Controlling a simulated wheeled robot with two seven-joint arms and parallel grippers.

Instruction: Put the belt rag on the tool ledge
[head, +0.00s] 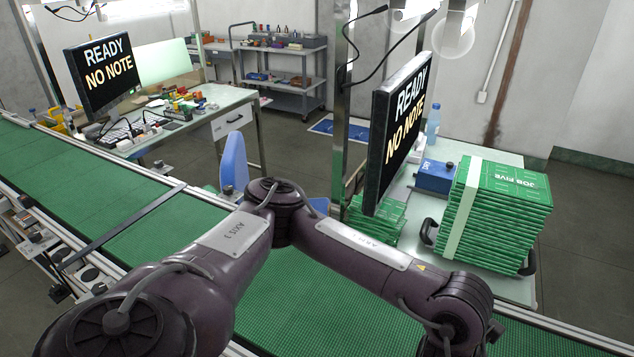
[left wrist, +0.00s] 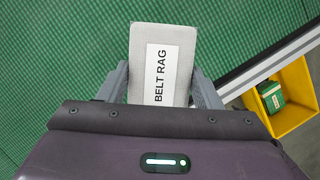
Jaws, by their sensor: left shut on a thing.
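The belt rag (left wrist: 140,70) is a flat light-grey pad with a white label reading "BELT RAG", seen in the left wrist view. My left gripper (left wrist: 162,88) has a dark finger on each side of it and is shut on it. The rag is over the green conveyor belt; its height above the belt is hard to tell. In the head view my left arm stretches across the belt to the lower right, and its gripper is out of frame. I cannot pick out which surface is the tool ledge. My right gripper is in neither view.
The green belt (head: 60,172) runs diagonally, with a dark bar (head: 120,228) across it. A monitor (head: 396,130) stands beyond my arm, near a stack of green packs (head: 490,215) on a table. A yellow bin (left wrist: 296,112) is beside the belt. A shelf cart (head: 300,92) stands behind.

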